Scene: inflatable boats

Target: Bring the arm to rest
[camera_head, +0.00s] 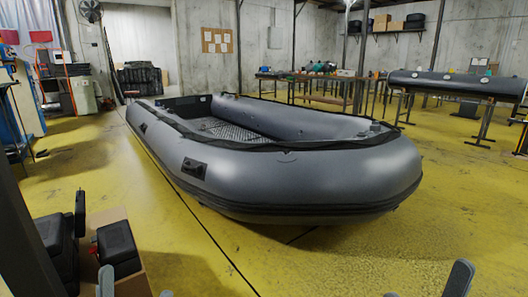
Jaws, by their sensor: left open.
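My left gripper (136,287) shows at the bottom left edge. Only its two grey fingertips are in the picture; they stand apart with nothing seen between them. My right gripper (424,287) shows at the bottom edge, right of the middle. Its two grey fingertips also stand apart, and nothing is seen between them. The rest of both arms is below the picture. A large grey inflatable boat (290,180) lies on the yellow floor ahead, beyond both grippers and apart from them.
An open cardboard box (108,217) with black items is close behind the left fingertips. A second inflatable tube (455,84) rests on a stand at the right. Worktables (320,78) stand at the back. The yellow floor (440,225) right of the boat is clear.

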